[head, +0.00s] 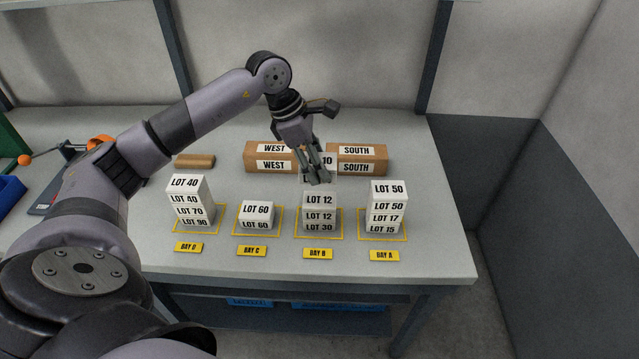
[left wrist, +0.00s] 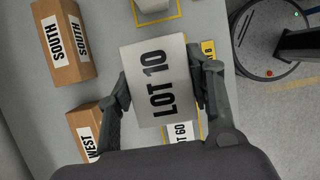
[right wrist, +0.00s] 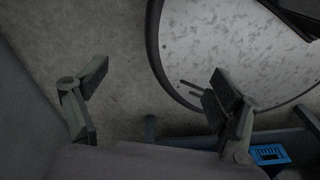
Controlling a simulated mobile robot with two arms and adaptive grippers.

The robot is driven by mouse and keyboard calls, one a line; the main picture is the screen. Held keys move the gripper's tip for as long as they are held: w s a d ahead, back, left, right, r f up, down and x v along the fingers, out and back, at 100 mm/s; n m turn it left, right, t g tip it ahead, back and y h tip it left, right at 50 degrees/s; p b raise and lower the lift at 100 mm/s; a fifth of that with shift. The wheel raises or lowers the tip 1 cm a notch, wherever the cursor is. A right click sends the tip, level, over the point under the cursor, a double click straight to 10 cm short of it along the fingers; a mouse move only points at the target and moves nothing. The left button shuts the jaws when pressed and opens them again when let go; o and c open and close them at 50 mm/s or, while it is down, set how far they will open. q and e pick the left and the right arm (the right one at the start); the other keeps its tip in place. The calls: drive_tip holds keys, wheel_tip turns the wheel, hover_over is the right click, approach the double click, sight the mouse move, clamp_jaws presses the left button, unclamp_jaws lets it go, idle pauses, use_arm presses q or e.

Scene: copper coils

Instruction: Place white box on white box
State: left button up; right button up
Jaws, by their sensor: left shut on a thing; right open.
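My left gripper (head: 318,178) is shut on a white box labelled LOT 10 (left wrist: 158,80), seen between its fingers in the left wrist view. In the head view the gripper mostly hides this box, behind and above the bay B stack. That stack has a white LOT 12 box (head: 320,200) on top, with LOT 12 and LOT 30 labels below. Other white stacks are LOT 40 (head: 184,185) at bay D, LOT 60 (head: 257,210) at bay C and LOT 50 (head: 389,190) at bay A. My right gripper (right wrist: 155,90) is open and empty.
Brown WEST (head: 273,166) and SOUTH (head: 357,166) boxes stand behind the stacks. A small brown block (head: 195,160) lies to their left. Yellow outlines and bay labels mark the table (head: 440,235). The table's right side is clear.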

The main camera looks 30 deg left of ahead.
use_arm(q)
drive_tip(key=x, duration=0.3)
drive_tip(key=shift+s+a+f, duration=0.2)
drive_tip(key=shift+a+f, duration=0.05)
drive_tip(key=shift+f, duration=0.05)
drive_tip(key=shift+a+f+p, duration=0.1)
drive_tip(key=shift+f+p, duration=0.15)
drive_tip(key=shift+p, duration=0.05)
wheel_tip(320, 180, down, 3)
drive_tip(key=shift+f+p, duration=0.2)
drive_tip(key=shift+p, duration=0.3)
drive_tip(key=shift+f, duration=0.25)
drive_tip(key=shift+f+b, duration=0.25)
drive_tip(key=shift+b, duration=0.05)
drive_tip(key=o, duration=0.9)
drive_tip(key=shift+r, duration=0.1)
drive_tip(key=o, duration=0.4)
use_arm(e)
drive_tip(key=shift+w+d+r, duration=0.65)
drive_tip(key=shift+d+r, duration=0.15)
drive_tip(key=shift+d, duration=0.2)
